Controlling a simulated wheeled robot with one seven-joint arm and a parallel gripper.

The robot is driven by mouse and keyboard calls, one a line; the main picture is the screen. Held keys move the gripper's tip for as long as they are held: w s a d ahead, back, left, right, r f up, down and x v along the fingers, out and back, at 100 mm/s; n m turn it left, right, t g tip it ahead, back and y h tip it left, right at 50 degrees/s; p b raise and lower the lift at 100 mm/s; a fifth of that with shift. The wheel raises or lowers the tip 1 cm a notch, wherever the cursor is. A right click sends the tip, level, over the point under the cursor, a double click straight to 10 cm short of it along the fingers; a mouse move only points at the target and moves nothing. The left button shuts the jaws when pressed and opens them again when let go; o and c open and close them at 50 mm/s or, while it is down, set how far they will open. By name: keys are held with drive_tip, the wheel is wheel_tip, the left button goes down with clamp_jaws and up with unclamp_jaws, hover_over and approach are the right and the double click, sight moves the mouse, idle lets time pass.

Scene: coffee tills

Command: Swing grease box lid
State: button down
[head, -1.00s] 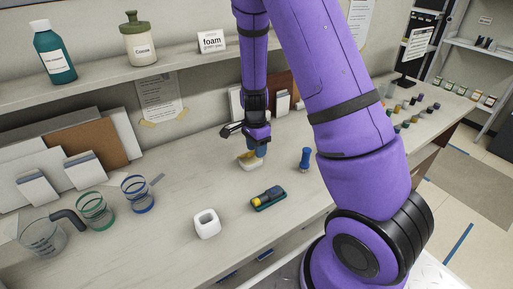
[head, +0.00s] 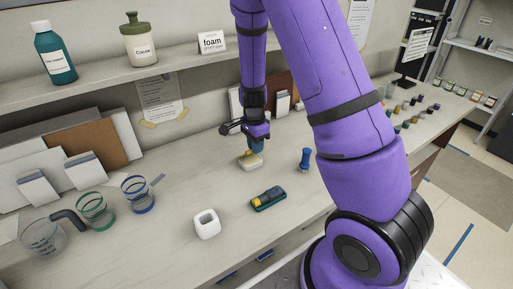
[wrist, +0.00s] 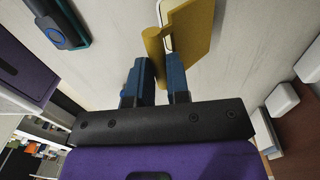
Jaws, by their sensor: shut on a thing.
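The grease box (head: 251,163) is a small pale box on the counter below my gripper, with a yellow lid (head: 246,154) at its top. The lid's exact angle is hard to tell, and the hinge cannot be made out.
Glass vessels (head: 95,210) stand at left. The counter just left of the box is clear.

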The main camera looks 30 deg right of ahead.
drive_tip(key=shift+w+r, duration=0.3)
drive_tip(key=shift+w, duration=0.25)
drive_tip(key=shift+w+r, duration=0.25)
drive_tip(key=shift+w, duration=0.3)
drive_tip(key=shift+w+r, duration=0.2)
drive_tip(key=shift+w, duration=1.55)
drive_tip(key=w, duration=0.3)
drive_tip(key=shift+f, duration=0.2)
drive_tip(key=shift+w+r, duration=0.1)
drive_tip(key=shift+w, duration=0.1)
drive_tip(key=c, duration=1.1)
unclamp_jaws()
drive_tip(key=shift+w, duration=0.1)
